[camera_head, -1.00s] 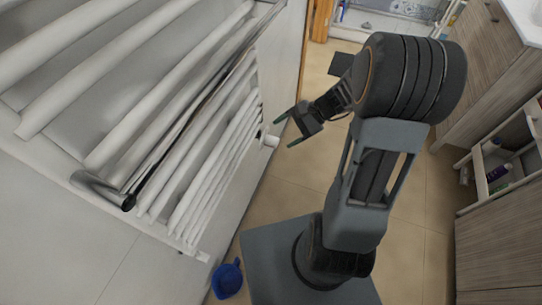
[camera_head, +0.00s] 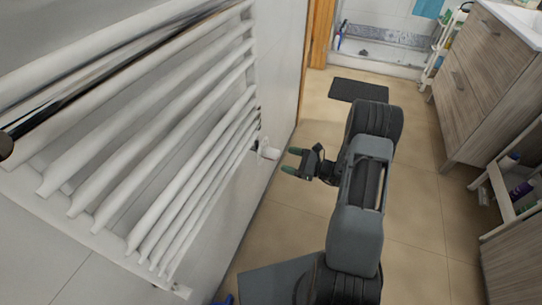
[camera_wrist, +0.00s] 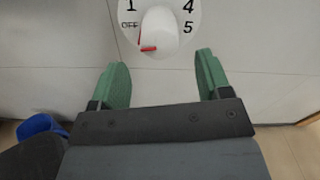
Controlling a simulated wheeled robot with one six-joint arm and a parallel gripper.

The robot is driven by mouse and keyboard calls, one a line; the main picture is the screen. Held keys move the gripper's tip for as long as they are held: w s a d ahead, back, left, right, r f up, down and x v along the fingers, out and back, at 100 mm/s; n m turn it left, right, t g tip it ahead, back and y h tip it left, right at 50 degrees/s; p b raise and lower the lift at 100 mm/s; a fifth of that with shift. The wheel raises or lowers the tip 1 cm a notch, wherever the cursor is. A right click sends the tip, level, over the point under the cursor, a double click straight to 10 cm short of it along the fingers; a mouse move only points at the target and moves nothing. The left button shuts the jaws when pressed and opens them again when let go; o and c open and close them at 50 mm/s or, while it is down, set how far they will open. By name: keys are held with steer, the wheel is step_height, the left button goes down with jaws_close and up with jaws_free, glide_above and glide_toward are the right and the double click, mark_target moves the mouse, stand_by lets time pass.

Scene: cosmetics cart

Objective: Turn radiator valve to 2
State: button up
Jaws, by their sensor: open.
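The radiator valve (camera_head: 269,152) is a small white knob at the lower far end of the white towel radiator (camera_head: 150,190). In the wrist view, its round dial (camera_wrist: 190,18) shows 1, 4, 5 and OFF; the top is cut off. The white knob (camera_wrist: 160,28) sits in its middle, with red marks at its lower left, near OFF. My gripper (camera_head: 291,161) is open, its green fingertips pointing at the valve from the right, with a gap. In the wrist view, the open fingers (camera_wrist: 162,78) are apart and empty, below the dial.
The wall (camera_head: 280,65) runs beside the radiator. A wooden cabinet (camera_head: 490,85) and a shelf with bottles (camera_head: 520,188) stand at the right. A dark mat (camera_head: 358,90) lies ahead. A blue container (camera_wrist: 40,128) is at lower left. Tiled floor (camera_head: 415,190) is clear between.

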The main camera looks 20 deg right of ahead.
mark_target(271, 154)
steer(key=b+x, duration=0.1)
steer(key=x, duration=0.6)
steer(key=shift+w+a, duration=0.15)
steer(key=shift+a, duration=0.15)
steer(key=c, duration=0.9)
steer(key=shift+d, duration=0.1)
